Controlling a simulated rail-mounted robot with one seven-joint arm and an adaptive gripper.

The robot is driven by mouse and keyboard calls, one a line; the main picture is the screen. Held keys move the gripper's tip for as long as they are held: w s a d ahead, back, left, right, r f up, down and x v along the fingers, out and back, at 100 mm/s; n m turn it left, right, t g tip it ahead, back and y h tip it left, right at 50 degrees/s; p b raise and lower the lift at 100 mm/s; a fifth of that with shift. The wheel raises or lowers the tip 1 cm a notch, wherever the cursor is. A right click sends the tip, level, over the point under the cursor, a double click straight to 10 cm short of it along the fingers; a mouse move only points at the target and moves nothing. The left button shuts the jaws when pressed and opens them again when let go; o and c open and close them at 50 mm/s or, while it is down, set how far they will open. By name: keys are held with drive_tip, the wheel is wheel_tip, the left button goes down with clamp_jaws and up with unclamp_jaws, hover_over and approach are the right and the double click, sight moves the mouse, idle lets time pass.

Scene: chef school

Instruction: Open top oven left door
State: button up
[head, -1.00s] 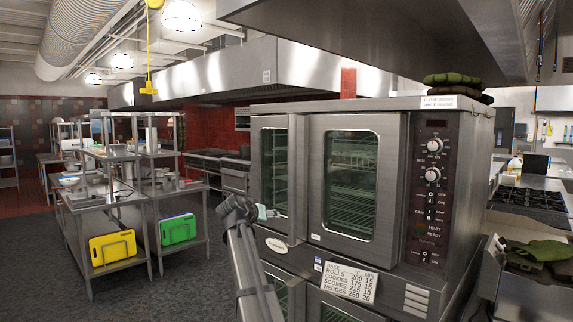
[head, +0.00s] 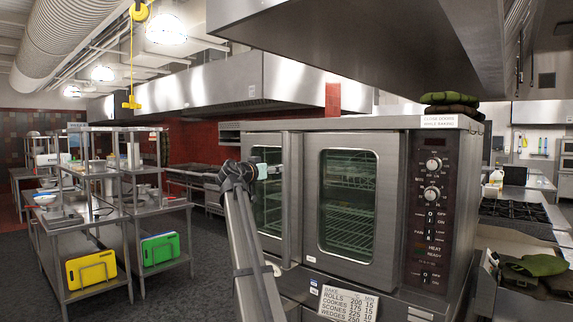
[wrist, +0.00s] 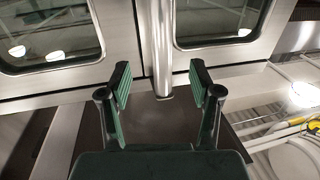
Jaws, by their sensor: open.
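The top oven's left door (head: 266,215) is closed, with a dark window in a steel frame. The right door (head: 345,258) beside it is also closed. My gripper (head: 274,170) is in front of the left door, its fingers pointing toward the upright bar between the doors. In the wrist view my gripper (wrist: 160,78) is open, one finger on each side of the bar's end. This vertical steel bar (wrist: 161,40) lines up with the gap; I cannot tell if it is inside the jaws. Neither finger visibly touches it. My arm hides part of the left door.
The control panel (head: 430,210) is on the oven's right side. Folded cloths (head: 452,104) lie on top. A steel hood (head: 370,50) hangs overhead. Steel shelving tables (head: 100,220) with yellow and green boards stand at left, beyond open floor.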

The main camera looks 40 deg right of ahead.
sight(286, 166)
drive_tip(key=p+x, duration=0.3)
drive_tip(key=x, duration=0.9)
drive_tip(key=shift+w+d+p, duration=0.15)
drive_tip(key=shift+d+p, duration=0.05)
drive_tip(key=shift+p, duration=0.15)
drive_tip(key=shift+f, duration=0.1)
clamp_jaws()
